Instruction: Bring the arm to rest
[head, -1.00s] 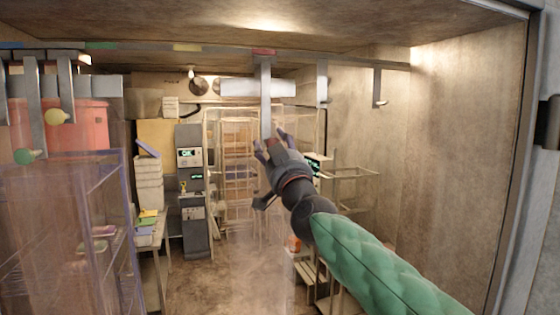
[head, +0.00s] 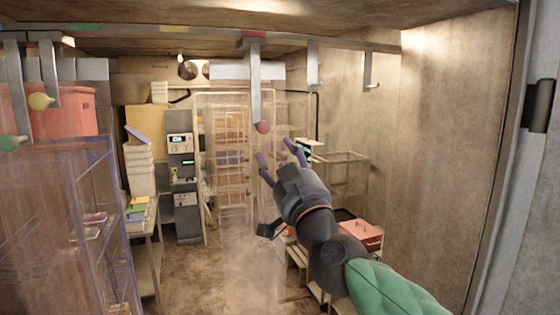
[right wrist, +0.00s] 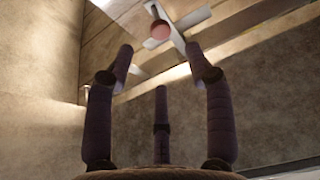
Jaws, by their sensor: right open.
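My right gripper (head: 279,161) is open and empty in the middle of the head view, its fingers pointing up and away. My right arm, in a green quilted sleeve, comes in from the lower right. A hanging grey bar with a red knob (head: 263,127) at its lower end is just above and beyond the fingertips, apart from them. In the right wrist view the open fingers (right wrist: 160,75) show with the red knob (right wrist: 160,30) beyond them and clear space between. My left gripper is not in view.
A rail (head: 200,37) overhead carries several hanging bars, with a yellow knob (head: 40,101) and a green knob (head: 9,142) at left. A clear-walled rack (head: 75,215) stands at left. A red box (head: 360,235) sits right of my gripper. The middle floor is open.

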